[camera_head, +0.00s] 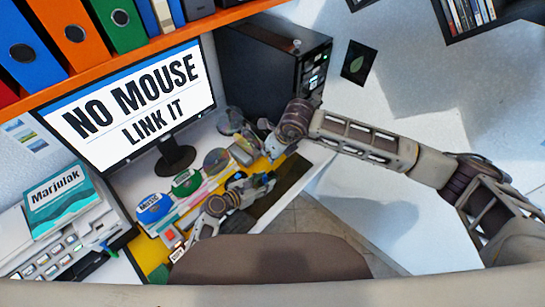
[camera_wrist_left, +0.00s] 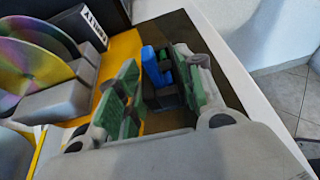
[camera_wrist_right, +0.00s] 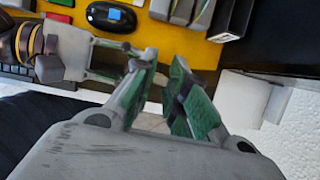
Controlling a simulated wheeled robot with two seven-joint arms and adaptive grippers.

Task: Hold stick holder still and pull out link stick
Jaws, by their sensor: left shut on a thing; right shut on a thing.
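My left gripper (camera_wrist_left: 158,85) has its green-padded fingers shut on the dark stick holder (camera_wrist_left: 163,98) over the dark mat. A blue upright stick (camera_wrist_left: 150,62), which looks like the link stick, stands out of it, with a small green piece beside it. In the head view my left gripper (camera_head: 265,182) is the lower one and small. My right gripper (camera_wrist_right: 168,85) has its green pads close together with a narrow gap. What it grips is hidden, and I cannot tell whether it is the stick. My left gripper shows left of it in the right wrist view.
Shiny discs (camera_wrist_left: 28,55) stand in grey racks on the yellow mat. A dark labelled box (camera_wrist_left: 82,28) is behind them. A monitor (camera_head: 140,95) and a black computer tower (camera_head: 270,70) stand at the back. The table's edge and floor lie to the right.

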